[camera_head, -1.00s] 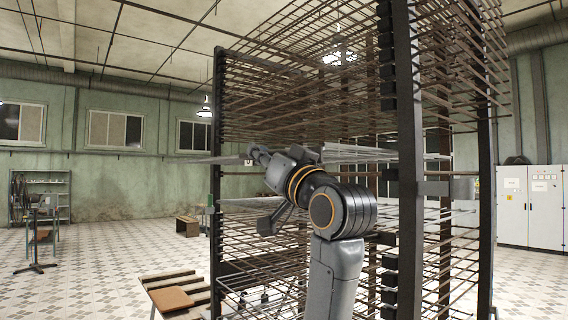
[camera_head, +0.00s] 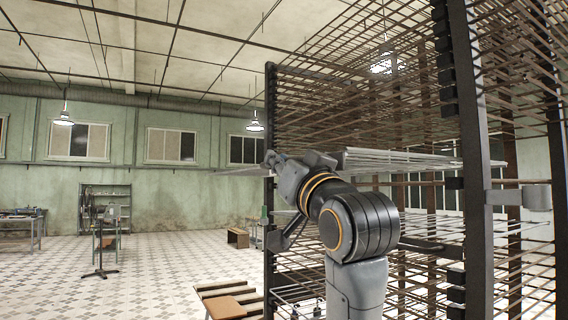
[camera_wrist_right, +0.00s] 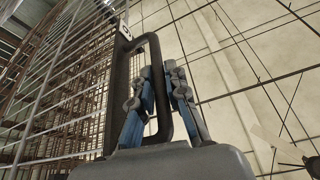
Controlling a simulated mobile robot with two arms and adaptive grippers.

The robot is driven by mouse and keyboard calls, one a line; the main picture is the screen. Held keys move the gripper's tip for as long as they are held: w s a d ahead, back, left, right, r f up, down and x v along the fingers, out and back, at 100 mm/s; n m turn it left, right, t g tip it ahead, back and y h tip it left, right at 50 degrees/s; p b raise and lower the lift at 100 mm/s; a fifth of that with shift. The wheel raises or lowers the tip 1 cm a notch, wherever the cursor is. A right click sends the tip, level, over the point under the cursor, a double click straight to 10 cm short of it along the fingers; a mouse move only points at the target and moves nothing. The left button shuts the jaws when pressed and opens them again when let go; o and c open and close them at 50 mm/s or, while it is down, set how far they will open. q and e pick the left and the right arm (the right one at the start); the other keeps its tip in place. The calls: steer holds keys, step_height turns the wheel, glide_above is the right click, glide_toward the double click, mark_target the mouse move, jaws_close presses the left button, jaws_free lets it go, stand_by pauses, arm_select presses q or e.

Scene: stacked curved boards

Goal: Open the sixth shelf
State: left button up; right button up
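The tall rack of stacked wire shelves, with dark posts (camera_head: 270,215), fills the right half of the head view. One grey wire shelf (camera_head: 400,160) juts out of the stack at mid height, level with my right gripper (camera_head: 272,160). In the wrist view a dark loop-shaped handle (camera_wrist_right: 126,80) stands on the edge of that wire shelf (camera_wrist_right: 62,85). One bar of the handle runs between the blue-padded fingers of my right gripper (camera_wrist_right: 159,72), which look closed on it. The handle is hidden in the head view. My left gripper is not in view.
A low slatted wooden pallet or bench (camera_head: 228,305) stands at the rack's foot. A small wooden box (camera_head: 238,238) and a shelving unit (camera_head: 105,205) are farther back.

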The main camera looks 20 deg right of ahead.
mark_target(341, 168)
steer(key=o, duration=0.3)
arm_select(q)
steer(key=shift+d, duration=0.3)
arm_select(e)
steer(key=v, duration=1.2)
steer(key=shift+w, duration=0.1)
